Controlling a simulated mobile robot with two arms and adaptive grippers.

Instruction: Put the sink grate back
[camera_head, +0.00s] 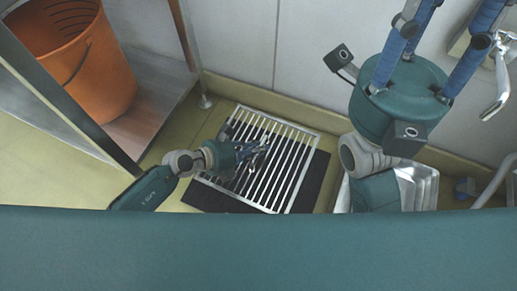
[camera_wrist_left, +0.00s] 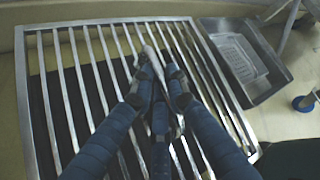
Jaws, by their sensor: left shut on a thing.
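The sink grate (camera_head: 304,174) is a silver frame with parallel bars. It lies askew over a dark rectangular area (camera_head: 316,182) in the floor, which shows past its right and lower edges. The grate also fills the middle of the left wrist view (camera_wrist_left: 22,90). My left gripper (camera_head: 256,150) is shut on the grate's bars near the middle; its blue fingers converge there in the wrist view (camera_wrist_left: 160,80). I cannot tell whether the grate is lifted. My right gripper (camera_head: 442,28) points up at top right, its fingers spread and their tips cut off by the frame.
An orange bucket (camera_head: 85,70) stands on a metal shelf (camera_head: 155,105) at left. A metal basin (camera_wrist_left: 270,86) lies right of the grate. A wall (camera_head: 235,45) runs behind it, and a tap (camera_head: 502,85) is at far right. Yellowish floor is clear at lower left.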

